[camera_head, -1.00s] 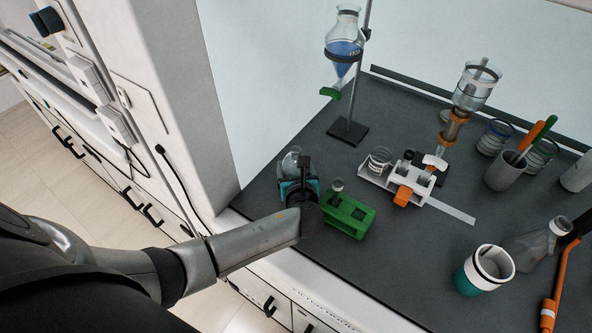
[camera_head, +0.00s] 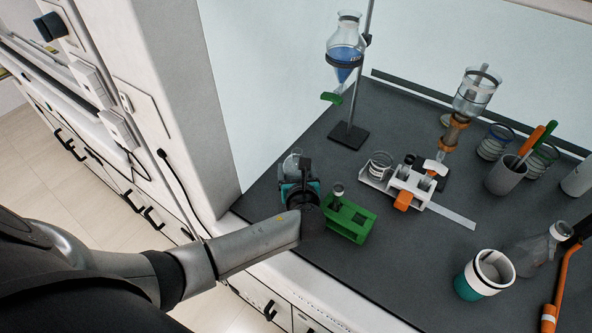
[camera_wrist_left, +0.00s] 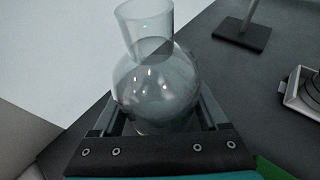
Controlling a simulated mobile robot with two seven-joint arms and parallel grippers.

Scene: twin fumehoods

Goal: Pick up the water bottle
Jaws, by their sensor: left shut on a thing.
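A clear round glass bottle with a wide neck (camera_wrist_left: 155,85) sits between the fingers of my left gripper (camera_wrist_left: 160,112) in the left wrist view. The gripper is shut around its round body. The neck stands above the fingers, tilted a little in that view. In the head view the bottle (camera_head: 291,162) shows just beyond my left gripper (camera_head: 295,180), near the left front of the dark worktop. The gripper hides its lower part, so I cannot tell whether it touches the worktop.
A green rack (camera_head: 350,220) stands close right of my left gripper. Beyond are a stand base (camera_head: 348,136) under a blue-filled funnel (camera_head: 345,52) and a white holder (camera_head: 400,186). A teal-and-white cup (camera_head: 484,275) and a clear bottle (camera_head: 535,248) stand at right. The hood wall (camera_head: 190,90) is at left.

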